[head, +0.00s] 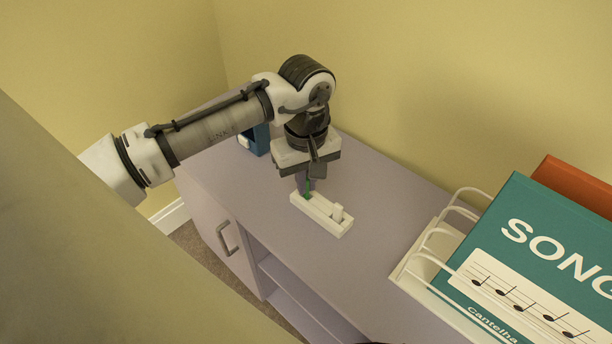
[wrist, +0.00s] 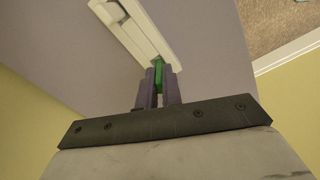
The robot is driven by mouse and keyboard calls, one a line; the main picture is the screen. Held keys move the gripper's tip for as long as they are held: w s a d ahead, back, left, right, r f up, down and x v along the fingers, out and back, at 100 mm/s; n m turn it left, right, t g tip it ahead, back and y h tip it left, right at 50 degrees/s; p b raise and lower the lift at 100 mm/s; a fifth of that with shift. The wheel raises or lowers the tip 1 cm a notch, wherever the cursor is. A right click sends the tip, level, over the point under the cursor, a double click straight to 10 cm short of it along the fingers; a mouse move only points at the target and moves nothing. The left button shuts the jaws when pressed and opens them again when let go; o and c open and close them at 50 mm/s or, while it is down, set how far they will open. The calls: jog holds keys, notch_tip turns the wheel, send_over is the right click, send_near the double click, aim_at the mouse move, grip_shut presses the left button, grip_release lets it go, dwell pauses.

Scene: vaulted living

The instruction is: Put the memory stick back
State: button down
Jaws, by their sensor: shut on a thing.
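The memory stick (head: 307,186) is green and stands upright between the fingers of my gripper (head: 308,182). It also shows as a green piece in the wrist view (wrist: 159,70), at the end of the white holder. The white holder (head: 328,217) is a long narrow block on the cabinet top. It has a groove along it and a small white upright piece near its right end. My gripper is shut on the stick, over the holder's left end. The stick's lower end meets the holder there; how deep it sits I cannot tell.
The lilac cabinet (head: 378,224) has bare top to the right of the holder. A white wire rack (head: 430,246) with a teal songbook (head: 535,255) and an orange book (head: 577,185) stands at right. A blue object (head: 259,139) is behind my gripper, near the wall.

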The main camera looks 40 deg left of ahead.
jog(key=c, duration=1.6)
grip_release()
jog(key=shift+o, duration=0.2)
notch_tip(320, 180, up, 13)
jog(key=p, duration=0.3)
jog(key=shift+r, duration=0.15)
